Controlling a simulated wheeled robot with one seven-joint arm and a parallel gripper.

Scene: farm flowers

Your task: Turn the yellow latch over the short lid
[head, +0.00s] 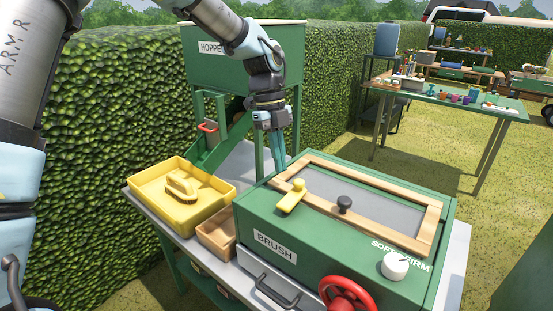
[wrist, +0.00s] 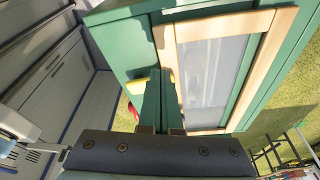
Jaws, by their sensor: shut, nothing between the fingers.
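The yellow latch (head: 292,196) lies on top of the green brush box (head: 262,214), at the left end of the wood-framed lid (head: 432,228). Its rounded knob end sits over the frame's corner and its other end points toward the front. The lid has a grey panel with a dark knob (head: 344,204). My gripper (head: 277,168) is shut and empty, pointing down behind the latch near the box's back left edge. In the wrist view the fingers partly hide the latch, and small yellow parts (wrist: 172,84) show beside them.
A yellow tray (head: 150,198) with a brush (head: 180,185) stands left of the box, beside a wooden bin (head: 214,234). The green hopper (head: 225,65) rises behind. A red handwheel (head: 346,292) and white dial (head: 395,264) are at the front right.

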